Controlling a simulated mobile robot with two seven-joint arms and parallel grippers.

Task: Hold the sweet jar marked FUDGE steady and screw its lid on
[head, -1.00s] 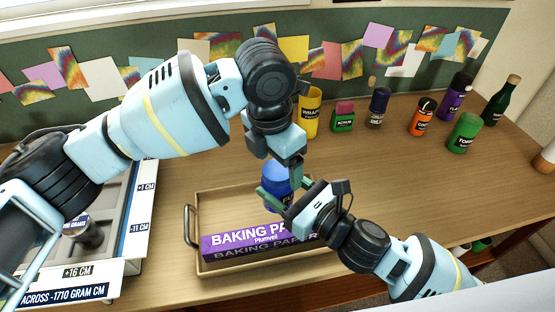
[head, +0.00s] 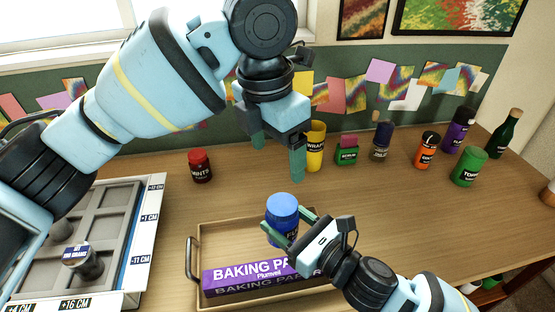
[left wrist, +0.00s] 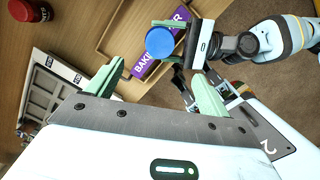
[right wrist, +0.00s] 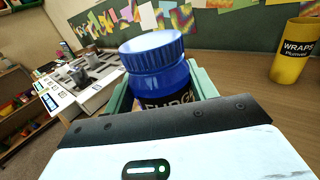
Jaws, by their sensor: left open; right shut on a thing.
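The FUDGE jar is a blue jar (head: 277,234) with a dark label, partly hidden by the right fingers; its label shows in part in the right wrist view (right wrist: 165,101). A blue lid (head: 283,207) sits on top of it and looks slightly tilted in the right wrist view (right wrist: 152,48). I cannot tell how tightly it is seated. My right gripper (head: 291,230) is shut on the jar's body and holds it upright over the tray. My left gripper (head: 278,158) is open and empty, above and behind the jar, with its fingers apart.
A wooden tray (head: 213,240) holds a purple BAKING PAPER box (head: 240,277). A red MINTS jar (head: 201,166) stands behind it. A yellow WRAPS container (head: 315,146) and several bottles line the back. A grey compartment tray (head: 109,207) is at left.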

